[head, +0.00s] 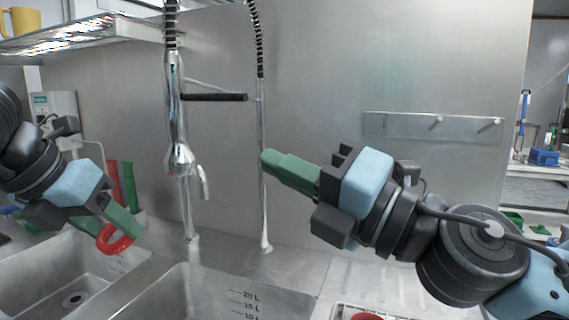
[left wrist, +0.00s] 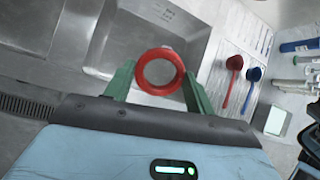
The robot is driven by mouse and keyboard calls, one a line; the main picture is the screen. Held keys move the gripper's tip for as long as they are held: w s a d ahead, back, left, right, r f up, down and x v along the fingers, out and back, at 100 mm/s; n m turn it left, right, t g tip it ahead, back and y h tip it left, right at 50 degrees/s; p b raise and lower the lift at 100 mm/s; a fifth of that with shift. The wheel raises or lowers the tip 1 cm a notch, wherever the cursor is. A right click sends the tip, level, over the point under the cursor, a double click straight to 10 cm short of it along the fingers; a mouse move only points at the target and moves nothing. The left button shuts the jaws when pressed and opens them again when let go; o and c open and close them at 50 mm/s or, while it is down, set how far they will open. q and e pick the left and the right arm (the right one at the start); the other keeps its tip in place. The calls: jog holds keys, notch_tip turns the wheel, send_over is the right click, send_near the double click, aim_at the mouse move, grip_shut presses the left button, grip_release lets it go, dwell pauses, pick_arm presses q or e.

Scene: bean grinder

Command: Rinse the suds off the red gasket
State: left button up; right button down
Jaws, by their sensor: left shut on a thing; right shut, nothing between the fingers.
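I see no water running. My right gripper (head: 290,171) is shut and empty, to the right of the tap.
The left basin (head: 40,268) has a drain; the right basin (head: 190,285) has litre marks. A black-gripped tap arm (head: 215,97) juts right. A pegged rail (head: 430,127) is on the wall. A red scoop (left wrist: 234,63) and blue scoop (left wrist: 254,74) lie beside the sink.

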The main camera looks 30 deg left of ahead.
pick_arm(q)
jog(key=s+r, duration=0.1)
jog(key=s+r+b, duration=0.1)
jog(key=s, duration=0.1)
jog(key=shift+s+a+r, duration=0.15)
jog(key=shift+s+r, duration=0.05)
jog(key=shift+r, duration=0.2)
jog(key=shift+s+a, duration=0.1)
